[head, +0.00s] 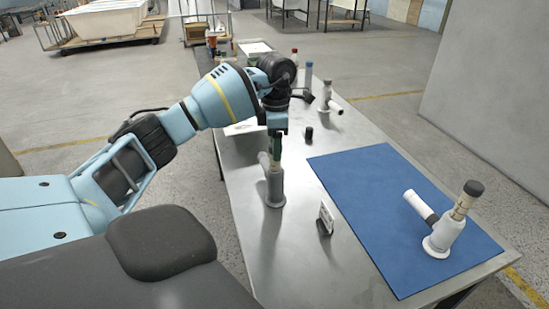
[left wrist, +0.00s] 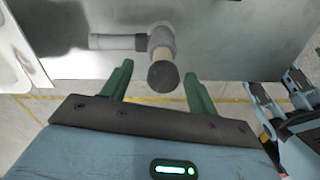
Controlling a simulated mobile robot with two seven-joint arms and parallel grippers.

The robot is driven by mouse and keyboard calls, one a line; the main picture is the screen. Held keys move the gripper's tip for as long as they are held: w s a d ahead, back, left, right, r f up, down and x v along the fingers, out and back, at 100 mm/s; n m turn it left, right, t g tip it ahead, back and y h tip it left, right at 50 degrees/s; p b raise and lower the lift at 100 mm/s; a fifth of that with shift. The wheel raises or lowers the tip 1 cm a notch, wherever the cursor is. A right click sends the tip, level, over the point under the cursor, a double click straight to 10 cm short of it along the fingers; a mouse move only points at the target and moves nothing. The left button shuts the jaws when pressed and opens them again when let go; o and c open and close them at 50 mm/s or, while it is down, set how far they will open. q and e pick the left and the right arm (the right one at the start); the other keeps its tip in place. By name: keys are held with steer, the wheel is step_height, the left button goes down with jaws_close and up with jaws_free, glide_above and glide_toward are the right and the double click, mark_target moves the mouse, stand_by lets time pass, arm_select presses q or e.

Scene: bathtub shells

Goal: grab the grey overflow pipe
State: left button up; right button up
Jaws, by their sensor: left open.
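The grey overflow pipe (head: 273,190) stands upright on the metal table, directly below my left gripper (head: 276,150). In the left wrist view the grey pipe (left wrist: 162,40) shows its dark round cap and a side tube pointing left. My left gripper (left wrist: 158,82) is open there, its two green fingers on either side of the cap with gaps visible. In the head view the gripper and wrist hide the pipe's upper part.
A white pipe fitting (head: 442,232) with a dark cap stands on the blue mat (head: 370,220). A similar fitting (head: 326,98) stands farther back. A small dark cap (head: 309,134) and a small card stand (head: 326,217) are near the grey pipe. Bottles stand at the far end.

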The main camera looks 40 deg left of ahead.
mark_target(270, 173)
arm_select(q)
steer(key=shift+s+d+f+p, duration=0.15)
steer(key=shift+f+p, duration=0.15)
steer(key=shift+f, duration=2.25)
jaws_close()
